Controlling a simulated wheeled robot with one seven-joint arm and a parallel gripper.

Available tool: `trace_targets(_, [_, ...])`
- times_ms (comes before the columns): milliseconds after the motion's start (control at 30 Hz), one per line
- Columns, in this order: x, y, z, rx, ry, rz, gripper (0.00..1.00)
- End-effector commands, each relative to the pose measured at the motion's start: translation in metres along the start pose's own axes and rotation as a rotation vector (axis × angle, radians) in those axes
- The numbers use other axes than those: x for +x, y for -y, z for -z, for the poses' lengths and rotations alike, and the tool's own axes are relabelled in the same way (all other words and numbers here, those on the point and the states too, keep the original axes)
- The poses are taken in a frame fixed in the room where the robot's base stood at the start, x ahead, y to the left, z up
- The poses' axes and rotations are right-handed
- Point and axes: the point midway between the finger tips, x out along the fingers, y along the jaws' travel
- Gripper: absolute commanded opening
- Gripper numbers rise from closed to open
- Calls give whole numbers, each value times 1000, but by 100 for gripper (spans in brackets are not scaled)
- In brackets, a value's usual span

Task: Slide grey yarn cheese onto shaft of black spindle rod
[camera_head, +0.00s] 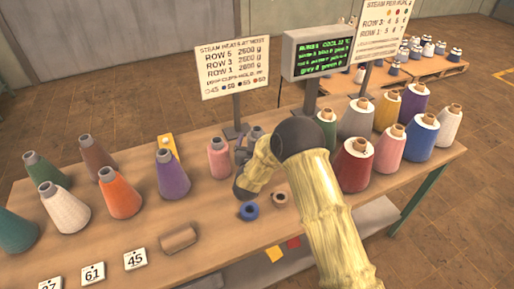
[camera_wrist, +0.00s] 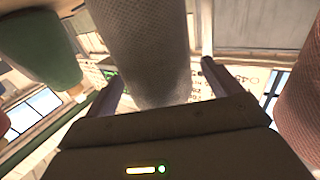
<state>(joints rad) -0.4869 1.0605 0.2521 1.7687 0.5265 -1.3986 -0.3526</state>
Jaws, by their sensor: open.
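A grey, mesh-textured yarn package (camera_wrist: 150,50) fills the middle of the wrist view, between the two open fingers of my gripper (camera_wrist: 162,76). I cannot tell whether the fingers touch it. In the head view my gripper (camera_head: 244,150) is over the back of the table, just right of a pink cone (camera_head: 219,158), and my arm hides the grey package there. I cannot make out a black spindle rod in either view.
A green cone (camera_wrist: 40,50) and a pink cone (camera_wrist: 302,100) flank the gripper closely. More cones stand left and right on the table (camera_head: 215,235). A blue ring (camera_head: 249,211), a tan ring (camera_head: 279,198) and a brown tube (camera_head: 178,238) lie in front. Signs stand behind.

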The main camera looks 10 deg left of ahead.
Motion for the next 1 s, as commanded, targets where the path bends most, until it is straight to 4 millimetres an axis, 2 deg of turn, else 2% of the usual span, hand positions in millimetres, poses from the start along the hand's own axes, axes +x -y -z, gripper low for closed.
trace_targets(100, [17, -1, 1, 2, 0, -2, 90])
trace_targets(233, [26, -1, 0, 0, 1, -1, 90])
trace_targets(767, [27, -1, 0, 0, 0, -1, 90])
trace_targets(1000, [27, -1, 0, 0, 0, -2, 45])
